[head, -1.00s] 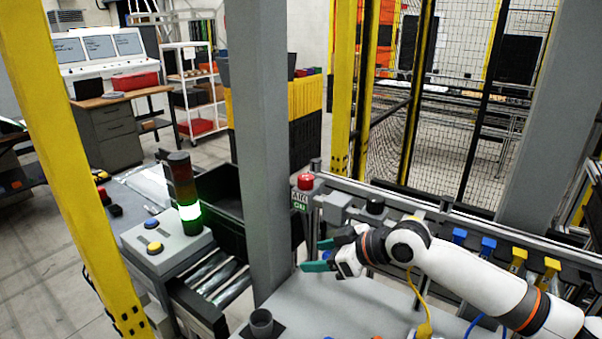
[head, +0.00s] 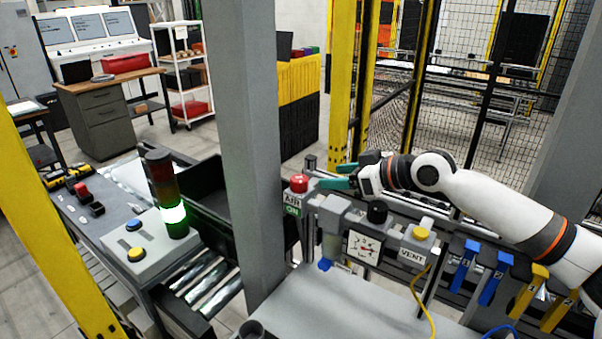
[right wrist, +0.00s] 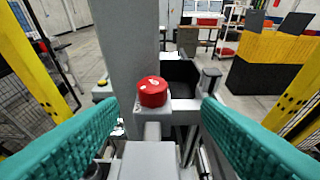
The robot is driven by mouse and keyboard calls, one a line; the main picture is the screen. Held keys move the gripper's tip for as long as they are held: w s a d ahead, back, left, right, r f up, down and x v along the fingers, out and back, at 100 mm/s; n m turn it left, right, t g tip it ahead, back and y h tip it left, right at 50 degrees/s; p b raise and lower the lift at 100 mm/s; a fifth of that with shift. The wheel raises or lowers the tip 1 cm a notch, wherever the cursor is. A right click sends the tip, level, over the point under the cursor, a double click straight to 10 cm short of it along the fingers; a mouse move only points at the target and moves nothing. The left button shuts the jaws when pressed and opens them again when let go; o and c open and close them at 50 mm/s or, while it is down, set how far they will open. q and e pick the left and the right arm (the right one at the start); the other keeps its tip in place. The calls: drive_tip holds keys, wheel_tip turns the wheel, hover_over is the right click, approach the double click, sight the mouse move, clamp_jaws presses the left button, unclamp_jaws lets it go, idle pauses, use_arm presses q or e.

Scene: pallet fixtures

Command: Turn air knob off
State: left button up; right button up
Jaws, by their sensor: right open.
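The red air knob (head: 299,183) sits on top of a grey block whose label reads "AIR ON" (head: 292,204), just right of the grey post. My right gripper (head: 338,183) has green fingers and is just right of the knob, pointing left at it. In the right wrist view the red knob (right wrist: 152,92) stands ahead, centred between the two spread fingers (right wrist: 158,125). The fingers are open and do not appear to touch the knob. My left gripper is not in view.
A grey post (head: 243,120) stands close behind the knob. A black knob (head: 377,211), a gauge (head: 363,247) and a yellow VENT button (head: 420,233) lie along the same rail. Blue and yellow clips (head: 490,285) hang at the right. A signal tower (head: 167,195) glows green.

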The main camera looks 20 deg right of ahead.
sight(302, 179)
drive_tip(key=a, duration=0.1)
drive_tip(key=w+a+p, duration=0.1)
drive_tip(key=shift+a, duration=0.3)
drive_tip(key=p+x, duration=0.2)
drive_tip(key=x, duration=0.1)
drive_tip(key=shift+w+a+f, duration=0.1)
drive_tip(key=shift+w+a, duration=0.1)
drive_tip(key=x, duration=0.3)
drive_tip(key=shift+w+d+f+p, duration=0.2)
drive_tip(key=shift+d+f+p, duration=0.05)
drive_tip(key=shift+p, duration=0.15)
drive_tip(key=shift+w+a+f, duration=0.3)
drive_tip(key=shift+w+a, duration=0.05)
drive_tip(key=shift+w, duration=0.05)
drive_tip(key=shift+a, duration=0.1)
drive_tip(key=shift+c, duration=0.2)
drive_tip(key=c, duration=1)
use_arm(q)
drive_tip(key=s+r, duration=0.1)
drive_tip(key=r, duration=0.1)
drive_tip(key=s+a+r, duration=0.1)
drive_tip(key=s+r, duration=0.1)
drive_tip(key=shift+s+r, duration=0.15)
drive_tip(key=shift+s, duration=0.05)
use_arm(e)
drive_tip(key=shift+o, duration=0.2)
